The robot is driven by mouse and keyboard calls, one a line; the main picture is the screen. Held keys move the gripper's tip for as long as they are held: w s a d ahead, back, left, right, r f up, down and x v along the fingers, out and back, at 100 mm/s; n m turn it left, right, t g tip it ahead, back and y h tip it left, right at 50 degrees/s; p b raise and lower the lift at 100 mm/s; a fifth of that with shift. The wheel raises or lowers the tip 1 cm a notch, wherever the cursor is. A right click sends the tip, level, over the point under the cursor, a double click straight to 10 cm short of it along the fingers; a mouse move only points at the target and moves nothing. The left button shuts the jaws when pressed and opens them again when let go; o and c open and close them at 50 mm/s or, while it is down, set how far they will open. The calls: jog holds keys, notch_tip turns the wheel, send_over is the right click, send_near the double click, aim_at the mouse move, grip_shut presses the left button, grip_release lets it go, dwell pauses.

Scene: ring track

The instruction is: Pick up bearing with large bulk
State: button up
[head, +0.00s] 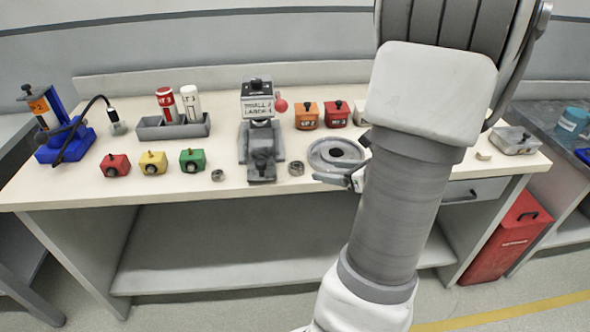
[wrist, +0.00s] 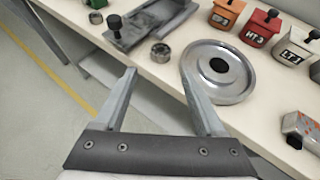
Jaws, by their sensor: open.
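Three grey metal rings lie near the bench's front edge. The large one is a wide flat ring with a dark centre hole (head: 322,151), and it also shows in the wrist view (wrist: 232,84). A medium ring (head: 296,168) sits left of it, also in the wrist view (wrist: 160,52). A small ring (head: 218,175) is farther left, seen in the wrist view (wrist: 95,17). My gripper (wrist: 159,72) is open and empty, its fingers pointing toward the bench. The right fingertip overlaps the large ring's left edge in the wrist view; contact cannot be told. My arm hides part of the bench.
A grey clamp device (head: 262,165) stands left of the medium ring. Orange (head: 307,115) and red (head: 337,113) labelled blocks stand behind the large ring. Red, yellow and green blocks (head: 152,163) and a grey tray with two cylinders (head: 172,130) are at left.

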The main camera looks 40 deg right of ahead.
aim_at(297, 166)
jog(key=b+x, duration=0.2)
jog(key=x, duration=1.1)
jog(key=shift+w+d+f+b, duration=0.1)
jog(key=shift+w+f+b, duration=0.05)
jog(key=shift+b, duration=0.2)
grip_shut()
